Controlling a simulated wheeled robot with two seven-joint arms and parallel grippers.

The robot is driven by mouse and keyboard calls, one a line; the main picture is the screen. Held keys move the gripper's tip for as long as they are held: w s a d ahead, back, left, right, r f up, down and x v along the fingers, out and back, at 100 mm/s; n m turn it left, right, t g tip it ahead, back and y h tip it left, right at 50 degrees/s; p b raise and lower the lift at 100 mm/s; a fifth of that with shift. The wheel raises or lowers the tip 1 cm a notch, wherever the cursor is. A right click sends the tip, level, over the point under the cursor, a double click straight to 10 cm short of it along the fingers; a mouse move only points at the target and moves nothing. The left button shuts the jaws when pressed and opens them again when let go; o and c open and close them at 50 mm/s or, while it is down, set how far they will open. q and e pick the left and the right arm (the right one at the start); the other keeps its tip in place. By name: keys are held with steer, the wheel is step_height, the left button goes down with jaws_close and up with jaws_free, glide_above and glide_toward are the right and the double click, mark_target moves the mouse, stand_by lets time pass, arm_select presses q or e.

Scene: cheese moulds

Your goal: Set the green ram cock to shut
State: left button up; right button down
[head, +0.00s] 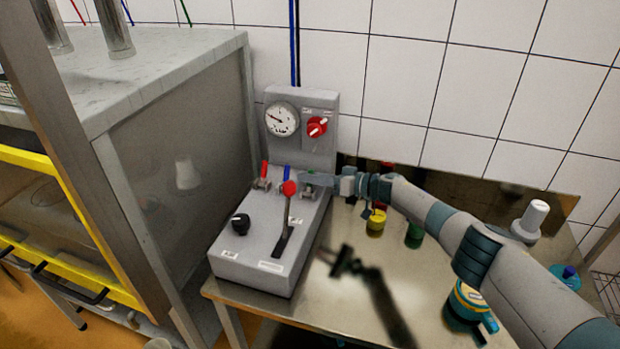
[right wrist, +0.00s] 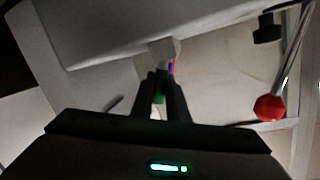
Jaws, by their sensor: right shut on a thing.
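The green ram cock is the rightmost of three cocks in a row on the grey control box (head: 255,250). In the head view my right gripper (head: 308,180) reaches it from the right and covers most of it. In the right wrist view the green handle (right wrist: 161,88) is between my two fingers, which are shut on it. Its pale body (right wrist: 164,49) shows just beyond the fingertips. How far the handle is turned is hard to tell. My left gripper is not in view.
A red cock (head: 264,169) and a blue cock (head: 286,173) sit left of the green one. A lever with a red knob (head: 289,188) stands close in front. A gauge (head: 282,119) and red switch (head: 317,127) are behind. Yellow and green containers stand on the steel table (head: 330,305).

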steer(key=shift+r, duration=0.1)
steer(key=c, duration=1.7)
jaws_free()
steer(key=shift+w, duration=0.1)
steer(key=shift+c, duration=0.2)
steer(key=shift+d, duration=0.2)
steer(key=shift+s+d, duration=0.3)
steer(key=shift+d, duration=0.2)
steer(key=b+v, duration=0.2)
steer(key=v, duration=1.4)
